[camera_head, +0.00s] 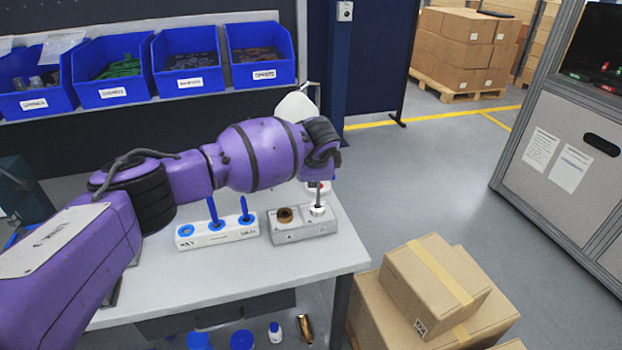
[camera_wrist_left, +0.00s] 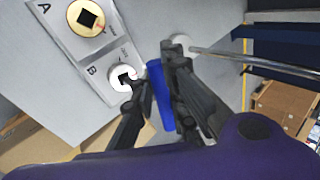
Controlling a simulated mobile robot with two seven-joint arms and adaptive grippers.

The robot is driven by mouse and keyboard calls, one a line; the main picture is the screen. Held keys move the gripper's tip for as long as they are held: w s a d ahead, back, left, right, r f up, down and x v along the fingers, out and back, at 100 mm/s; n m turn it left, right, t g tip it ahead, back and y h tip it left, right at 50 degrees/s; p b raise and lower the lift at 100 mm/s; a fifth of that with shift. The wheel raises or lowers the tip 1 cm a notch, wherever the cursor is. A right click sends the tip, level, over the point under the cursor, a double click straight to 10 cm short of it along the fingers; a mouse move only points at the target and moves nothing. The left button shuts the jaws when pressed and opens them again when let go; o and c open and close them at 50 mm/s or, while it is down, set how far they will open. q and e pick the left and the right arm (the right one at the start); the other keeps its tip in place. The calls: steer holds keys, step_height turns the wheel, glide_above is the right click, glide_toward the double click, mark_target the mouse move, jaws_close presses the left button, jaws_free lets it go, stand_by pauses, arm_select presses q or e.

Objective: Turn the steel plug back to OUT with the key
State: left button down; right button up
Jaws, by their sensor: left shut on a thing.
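The grey housing (camera_head: 290,236) sits near the table's right edge, with a brass plug (camera_head: 285,215) and a steel plug (camera_head: 317,210). In the left wrist view the brass plug (camera_wrist_left: 86,18) is beside A and the steel plug (camera_wrist_left: 118,84) beside B; both show dark sockets. My left gripper (camera_head: 318,178) is above the steel plug. It is shut on a blue key (camera_wrist_left: 160,95). A thin shaft drops from the gripper toward the steel plug; I cannot tell whether it is seated. The OUT marking is unreadable. My right gripper is not in view.
A white key rack (camera_head: 218,238) with two standing blue keys is left of the housing. Blue bins (camera_head: 190,60) line the back shelf. Cartons (camera_head: 437,287) stand beside the table. The table front is clear.

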arm_select(q)
steer(key=shift+d, duration=0.25)
steer(key=shift+d+n+y, duration=0.1)
steer(key=shift+n+y, duration=0.2)
steer(key=shift+n, duration=0.3)
steer(key=shift+r+n+y, duration=0.1)
steer(key=shift+n+y, duration=0.3)
steer(key=shift+n, duration=0.4)
steer(key=shift+n+g+y, duration=0.5)
steer(key=shift+n+y, duration=0.1)
steer(key=shift+n, duration=0.8)
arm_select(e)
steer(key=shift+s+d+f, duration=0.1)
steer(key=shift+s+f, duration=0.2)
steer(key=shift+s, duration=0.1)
